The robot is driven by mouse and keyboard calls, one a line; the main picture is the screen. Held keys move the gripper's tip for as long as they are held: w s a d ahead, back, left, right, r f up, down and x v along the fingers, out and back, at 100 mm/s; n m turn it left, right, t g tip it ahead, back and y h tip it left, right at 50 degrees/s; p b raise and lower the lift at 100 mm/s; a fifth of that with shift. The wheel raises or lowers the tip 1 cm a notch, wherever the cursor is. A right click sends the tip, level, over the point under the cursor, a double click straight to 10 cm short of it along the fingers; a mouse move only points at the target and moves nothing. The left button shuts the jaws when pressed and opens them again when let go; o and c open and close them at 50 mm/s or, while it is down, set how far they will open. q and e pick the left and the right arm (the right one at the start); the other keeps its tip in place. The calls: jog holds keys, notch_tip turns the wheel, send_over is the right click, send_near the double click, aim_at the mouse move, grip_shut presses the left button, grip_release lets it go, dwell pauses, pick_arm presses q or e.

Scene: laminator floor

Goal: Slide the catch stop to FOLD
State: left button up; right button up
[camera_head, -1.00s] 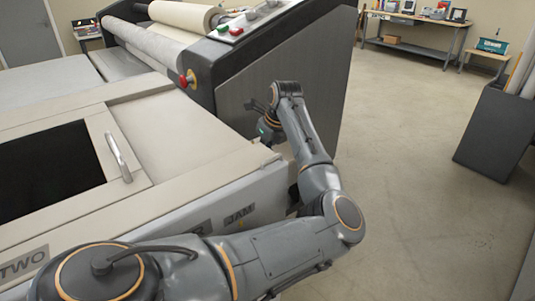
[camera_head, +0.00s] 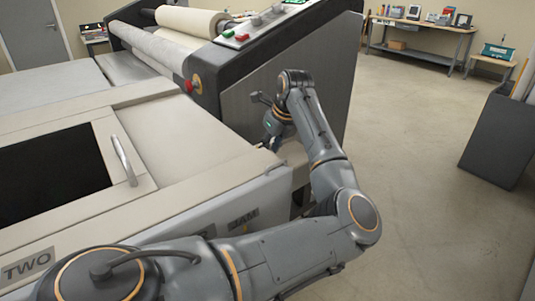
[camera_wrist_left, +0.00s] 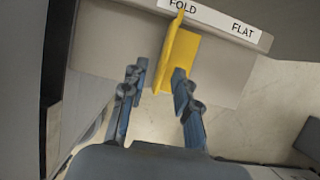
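The yellow catch stop (camera_wrist_left: 179,58) is at the top middle of the left wrist view. It is a bent plate with a thin pointer at its upper end. In the head view the left gripper (camera_head: 268,122) is beside the machine's corner, with the stop hidden.
The laminator body (camera_head: 180,140) fills the left, with a bar handle (camera_head: 124,160) and a red knob (camera_head: 193,85). A dark bin (camera_head: 500,137) stands at right and a workbench (camera_head: 425,30) at the back. The floor (camera_head: 420,200) between is clear.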

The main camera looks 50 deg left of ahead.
pick_arm(q)
jog(key=v, duration=0.7)
jog(key=shift+r, duration=0.25)
jog(key=shift+s, duration=0.1)
